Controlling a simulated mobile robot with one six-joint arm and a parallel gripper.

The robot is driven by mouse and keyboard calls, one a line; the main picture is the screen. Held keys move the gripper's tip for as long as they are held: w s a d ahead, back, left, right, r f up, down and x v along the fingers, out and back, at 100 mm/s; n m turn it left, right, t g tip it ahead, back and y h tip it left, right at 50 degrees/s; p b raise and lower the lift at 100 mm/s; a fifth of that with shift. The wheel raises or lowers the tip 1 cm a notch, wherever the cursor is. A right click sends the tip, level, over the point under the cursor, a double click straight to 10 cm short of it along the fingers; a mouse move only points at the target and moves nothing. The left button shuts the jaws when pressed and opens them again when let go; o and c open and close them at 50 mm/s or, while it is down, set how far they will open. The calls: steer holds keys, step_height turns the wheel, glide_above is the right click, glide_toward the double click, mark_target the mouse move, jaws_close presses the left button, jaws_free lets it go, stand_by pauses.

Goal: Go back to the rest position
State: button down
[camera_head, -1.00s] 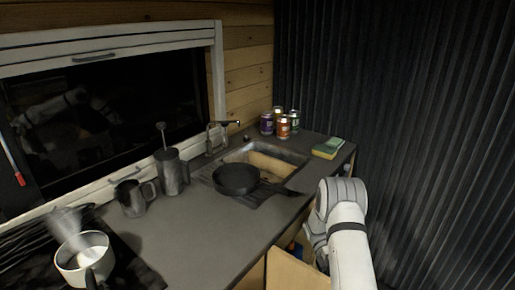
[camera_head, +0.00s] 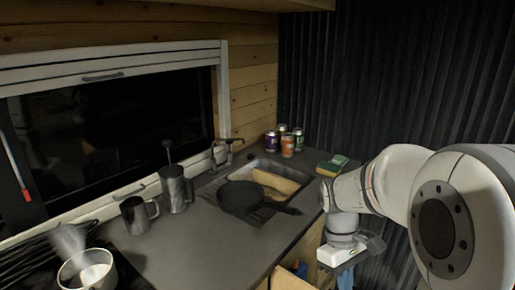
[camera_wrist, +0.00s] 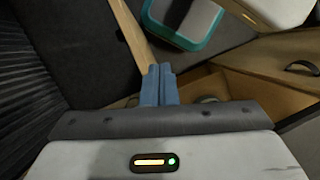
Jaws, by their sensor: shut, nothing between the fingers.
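My gripper shows in the wrist view, where its two blue fingers (camera_wrist: 158,84) are pressed together with nothing between them. In the head view my arm reaches in from the right and bends down, and the wrist and gripper body hang beside the counter's front edge. A bit of blue finger (camera_head: 345,279) shows at the bottom of the head view. The gripper is apart from all the things on the counter.
The counter (camera_head: 195,242) bears a black pan (camera_head: 241,196), a steel mug (camera_head: 137,215), a French press (camera_head: 175,189), several cans (camera_head: 287,146) and a sponge (camera_head: 332,165). A pot (camera_head: 87,271) stands front left. An open wooden cupboard (camera_head: 290,279) is below the counter, near my gripper.

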steer(key=s+a+r+m+t+y, duration=0.1)
steer(key=s+a+r+m+t, duration=0.3)
steer(key=s+m+t, duration=0.2)
steer(key=shift+s+r+m+p, duration=0.2)
steer(key=shift+s+m+p, duration=0.1)
steer(key=shift+s+p, duration=0.1)
steer(key=shift+a, duration=0.15)
